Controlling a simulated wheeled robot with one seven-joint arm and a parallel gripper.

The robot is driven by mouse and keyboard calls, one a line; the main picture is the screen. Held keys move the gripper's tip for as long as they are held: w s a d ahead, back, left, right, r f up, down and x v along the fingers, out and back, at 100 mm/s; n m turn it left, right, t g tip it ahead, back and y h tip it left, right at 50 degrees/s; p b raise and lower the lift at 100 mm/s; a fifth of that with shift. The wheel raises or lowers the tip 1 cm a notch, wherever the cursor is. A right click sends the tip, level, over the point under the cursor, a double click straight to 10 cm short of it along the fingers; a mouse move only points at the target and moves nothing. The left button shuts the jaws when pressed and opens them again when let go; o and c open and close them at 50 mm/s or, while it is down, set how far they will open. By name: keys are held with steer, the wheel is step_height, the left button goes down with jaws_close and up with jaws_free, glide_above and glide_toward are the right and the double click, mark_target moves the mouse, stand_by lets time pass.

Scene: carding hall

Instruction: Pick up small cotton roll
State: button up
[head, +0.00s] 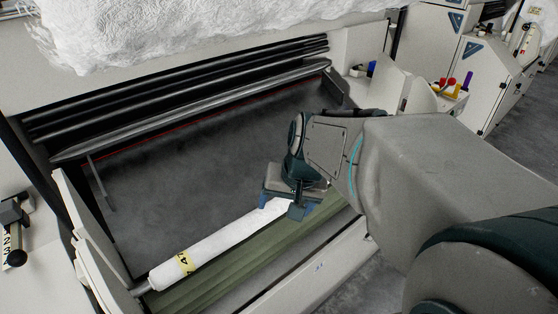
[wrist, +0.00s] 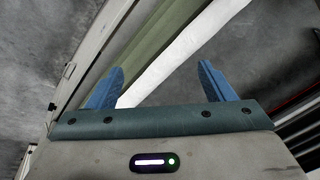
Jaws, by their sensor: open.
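The small cotton roll (head: 222,243) is a long white cylinder with a yellow label near its lower left end. My gripper (head: 283,203) is over the roll's upper right part and hides that end in the head view. In the wrist view my gripper (wrist: 160,85) is open, with its two blue fingers apart. The white roll (wrist: 172,52) passes between the fingers in that picture, nearer the left one. I cannot tell how far the fingertips are from it.
A large white cotton mass (head: 200,25) hangs above dark rollers (head: 190,105) at the back. A pale side panel (head: 90,235) stands by the roll's left end. A small tray with coloured handles (head: 450,90) is at the right. The dark floor behind the roll is clear.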

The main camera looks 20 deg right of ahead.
steer(key=w+d+f+m+t+y+b, duration=0.1)
steer(key=w+d+f+m+t+b, duration=0.15)
steer(key=w+d+m, duration=0.45)
steer(key=w+d+f+m+t+b, duration=0.15)
steer(key=w+d+f, duration=0.3)
steer(key=d, duration=0.45)
steer(key=shift+m+g, duration=0.4)
steer(key=shift+m, duration=0.05)
steer(key=b+x, duration=0.1)
steer(key=x, duration=1.2)
steer(key=shift+w+f, duration=0.1)
steer(key=shift+f, duration=0.1)
steer(key=shift+r, duration=0.1)
jaws_close()
step_height(320, 180, up, 28)
steer(key=p, duration=0.4)
